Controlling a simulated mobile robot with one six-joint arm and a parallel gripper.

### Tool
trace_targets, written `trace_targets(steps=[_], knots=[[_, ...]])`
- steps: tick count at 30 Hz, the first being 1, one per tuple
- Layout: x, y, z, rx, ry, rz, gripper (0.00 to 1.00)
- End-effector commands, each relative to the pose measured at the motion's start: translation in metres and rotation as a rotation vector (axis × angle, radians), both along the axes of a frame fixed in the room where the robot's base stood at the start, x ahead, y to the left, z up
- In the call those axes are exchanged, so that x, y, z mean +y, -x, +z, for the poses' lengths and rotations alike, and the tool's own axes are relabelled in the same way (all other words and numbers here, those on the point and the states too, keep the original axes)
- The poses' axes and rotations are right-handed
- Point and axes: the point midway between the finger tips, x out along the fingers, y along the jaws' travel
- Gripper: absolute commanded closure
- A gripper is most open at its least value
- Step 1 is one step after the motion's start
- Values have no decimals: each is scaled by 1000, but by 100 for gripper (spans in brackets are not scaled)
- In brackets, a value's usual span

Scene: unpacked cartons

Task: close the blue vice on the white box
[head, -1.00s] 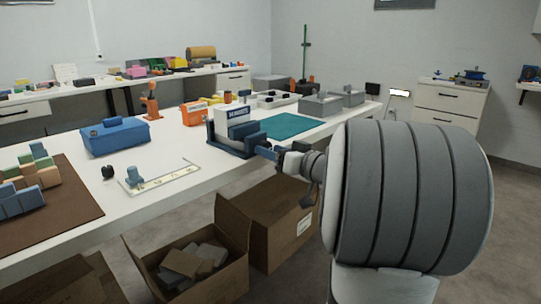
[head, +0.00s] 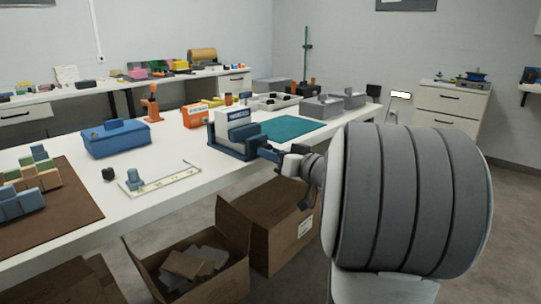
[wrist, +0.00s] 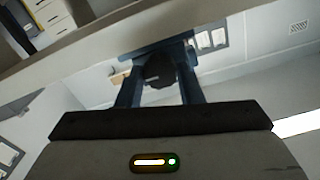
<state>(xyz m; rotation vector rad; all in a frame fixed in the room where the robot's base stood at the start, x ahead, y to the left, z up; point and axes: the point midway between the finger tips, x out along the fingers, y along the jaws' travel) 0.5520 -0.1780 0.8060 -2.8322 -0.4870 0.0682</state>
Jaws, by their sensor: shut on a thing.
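The blue vice (head: 227,147) stands near the front edge of the white workbench in the head view. The white box (head: 232,126), with a blue label on its top, stands upright between the vice's jaws. Whether both jaws touch it cannot be told. My gripper (head: 268,153) reaches the vice from the right, at its front end over the bench edge. In the wrist view my gripper (wrist: 160,76) has its two blue fingers shut on the dark vice handle (wrist: 159,68). Part of the blue vice (wrist: 182,46) shows behind the handle; the white box is not clearly seen there.
A teal mat (head: 291,129) and grey trays (head: 322,106) lie behind the vice. A blue toolbox (head: 115,139) and an orange box (head: 197,117) stand to its left. Open cartons (head: 205,262) are on the floor below the bench edge.

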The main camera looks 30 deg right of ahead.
Motion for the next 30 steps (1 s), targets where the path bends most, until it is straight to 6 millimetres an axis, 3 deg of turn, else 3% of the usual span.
trace_targets(steps=[11, 30], knots=[[0, 1, 0, 50, -144, 10, 89], [-1, 1, 1, 251, -704, 5, 89]])
